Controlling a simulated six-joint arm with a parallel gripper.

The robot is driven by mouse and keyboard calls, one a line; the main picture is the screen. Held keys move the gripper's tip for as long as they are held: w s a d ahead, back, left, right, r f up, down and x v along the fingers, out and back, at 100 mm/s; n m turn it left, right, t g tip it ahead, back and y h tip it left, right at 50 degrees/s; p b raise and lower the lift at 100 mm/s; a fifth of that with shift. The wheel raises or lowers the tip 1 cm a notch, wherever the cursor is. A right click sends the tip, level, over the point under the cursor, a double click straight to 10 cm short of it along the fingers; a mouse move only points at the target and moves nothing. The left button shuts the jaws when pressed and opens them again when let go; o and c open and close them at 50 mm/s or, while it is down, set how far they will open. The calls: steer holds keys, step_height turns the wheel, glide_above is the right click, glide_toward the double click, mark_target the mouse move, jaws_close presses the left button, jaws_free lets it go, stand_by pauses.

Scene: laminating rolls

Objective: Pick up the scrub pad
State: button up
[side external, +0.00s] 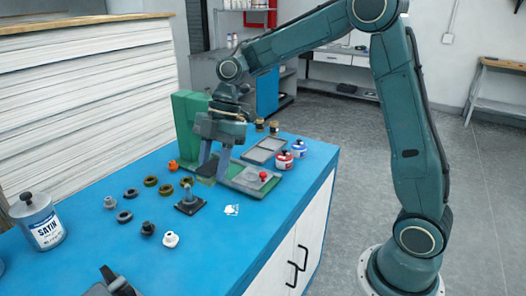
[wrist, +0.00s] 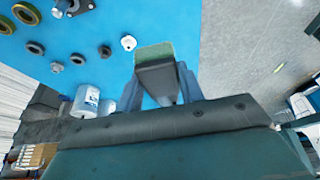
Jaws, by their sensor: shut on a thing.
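The scrub pad (wrist: 153,52) shows in the wrist view as a block with a green edge and a dark grey face, between my gripper's two fingers. My gripper (wrist: 156,82) is shut on it. In the side view my gripper (side external: 209,172) points down over the blue bench, and the dark greenish pad (side external: 208,168) sits between the fingertips. The pad appears to be above the bench top, but the exact gap is hard to tell. Part of the pad is hidden by the fingers.
A dark post on a square base (side external: 190,203) stands close by the gripper. Several rings and knobs (side external: 150,181) lie to its left. A green machine with a tray (side external: 248,178) and small red and blue jars (side external: 284,160) are right. A SATIN can (side external: 40,225) stands far left.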

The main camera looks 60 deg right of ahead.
steer(key=shift+r, duration=0.3)
steer(key=o, duration=0.3)
steer(key=shift+c, duration=0.9)
steer(key=d+f, duration=0.3)
steer(key=f, duration=0.1)
steer(key=d+f, duration=0.4)
steer(key=w+d+f, duration=0.1)
steer(key=d+f, duration=0.3)
steer(key=shift+f, duration=0.1)
